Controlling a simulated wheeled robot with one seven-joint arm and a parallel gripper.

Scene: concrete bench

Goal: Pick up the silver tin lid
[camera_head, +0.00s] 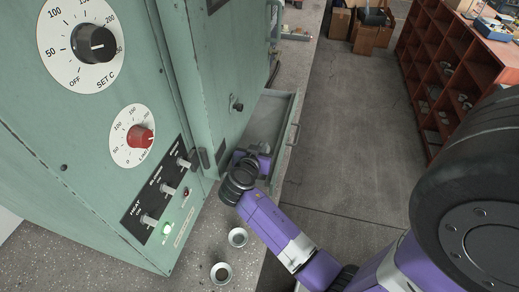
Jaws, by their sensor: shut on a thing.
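Two small round silver pieces lie on the bench in front of the oven, below my arm in the picture. One silver piece (237,237) has a grey middle; the other silver piece (220,273) has a dark middle. I cannot tell whether either is the silver tin lid.
The green oven (190,70) with dials and switches fills the left. Its open door or tray (266,118) with a handle juts out at the bench edge. Brown shelves (440,70) and boxes (366,38) stand beyond. The floor (345,130) between is clear.

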